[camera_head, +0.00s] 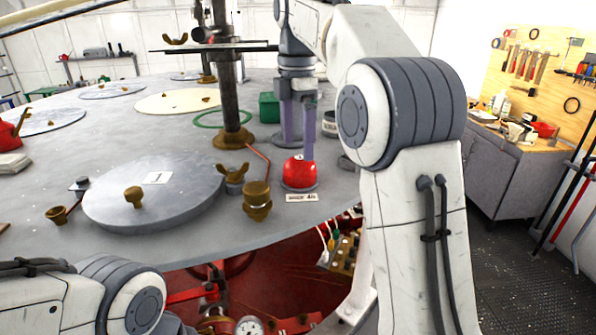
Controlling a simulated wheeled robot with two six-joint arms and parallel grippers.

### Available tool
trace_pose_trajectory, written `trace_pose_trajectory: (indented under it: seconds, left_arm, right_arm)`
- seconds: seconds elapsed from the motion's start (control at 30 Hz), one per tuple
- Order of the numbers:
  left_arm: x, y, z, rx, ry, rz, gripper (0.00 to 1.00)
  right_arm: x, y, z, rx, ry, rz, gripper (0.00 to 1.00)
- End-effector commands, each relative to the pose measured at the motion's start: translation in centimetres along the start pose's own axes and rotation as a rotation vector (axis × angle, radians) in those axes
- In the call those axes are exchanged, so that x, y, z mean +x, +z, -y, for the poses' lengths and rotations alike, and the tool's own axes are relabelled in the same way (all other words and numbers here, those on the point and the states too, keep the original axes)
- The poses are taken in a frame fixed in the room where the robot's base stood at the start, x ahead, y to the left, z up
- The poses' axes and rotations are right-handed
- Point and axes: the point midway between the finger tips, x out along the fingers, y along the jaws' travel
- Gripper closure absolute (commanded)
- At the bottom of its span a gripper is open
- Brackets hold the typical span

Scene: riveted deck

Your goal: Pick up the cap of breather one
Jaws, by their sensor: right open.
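A red domed cap (299,174) sits on the grey deck near its front edge. A small white label (302,197) lies in front of it; its print is too small to read with certainty. My right gripper (301,148) points down over the cap with its two fingers apart. The nearer finger's tip overlaps the top of the cap in the picture; I cannot tell whether it touches. Nothing is seen between the fingers. My left arm shows at the lower left, but its gripper is out of view.
A brass fitting (257,199) stands just left of the cap, with a brass wing-nut piece (234,178) behind it. A dark upright post (226,80) rises behind. A round lid (152,205) lies further left. A red pit (265,265) opens below the deck edge.

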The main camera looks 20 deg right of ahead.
Motion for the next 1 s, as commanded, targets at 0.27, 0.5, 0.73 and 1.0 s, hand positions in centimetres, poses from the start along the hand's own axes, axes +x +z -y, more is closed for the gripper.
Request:
trace_pose_trajectory:
  seconds: [0.27,0.5,0.73,1.0]
  left_arm:
    - [-0.2,0.0,0.0,0.0,0.0,0.0,0.5]
    - [-0.7,-0.1,-0.1,0.0,0.0,0.0,0.5]
    - [-0.8,-0.1,-0.1,-0.001,0.0,0.0,0.5]
    - [-0.8,-0.1,-0.1,-0.001,0.0,0.0,0.5]
  right_arm:
    - [1.9,0.1,0.1,-0.001,-0.002,0.0,0.0]
    - [4.8,0.3,0.1,-0.004,-0.002,0.0,0.0]
    - [5.8,0.3,0.0,-0.004,0.002,0.0,0.0]
    - [5.7,0.3,0.0,-0.004,0.001,0.0,0.54]
